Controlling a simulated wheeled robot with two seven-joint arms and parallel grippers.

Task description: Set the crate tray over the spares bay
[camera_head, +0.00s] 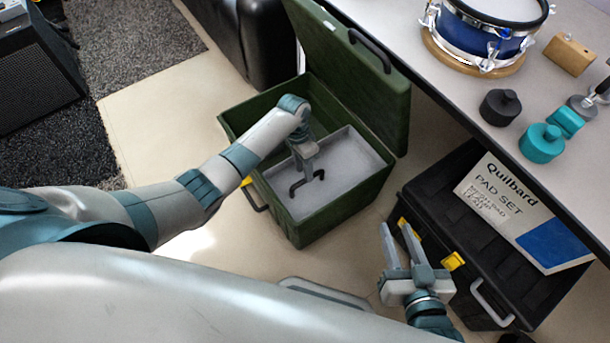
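A grey tray (345,154) with a black handle (294,187) lies inside the open green crate (310,228), a little below its rim. My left gripper (308,178) reaches down over the tray, with its fingertips at the middle of the handle. The fingers overlap from this side, so their gap is hidden. The tray covers most of the crate's inside, and I cannot make out a spares bay. My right gripper (397,226) is open and empty, to the right of the crate and in front of the black case.
The crate's green lid (355,68) stands open at the back. A black case (500,265) with a Quilbard pad set box (523,212) on it stands at the right.

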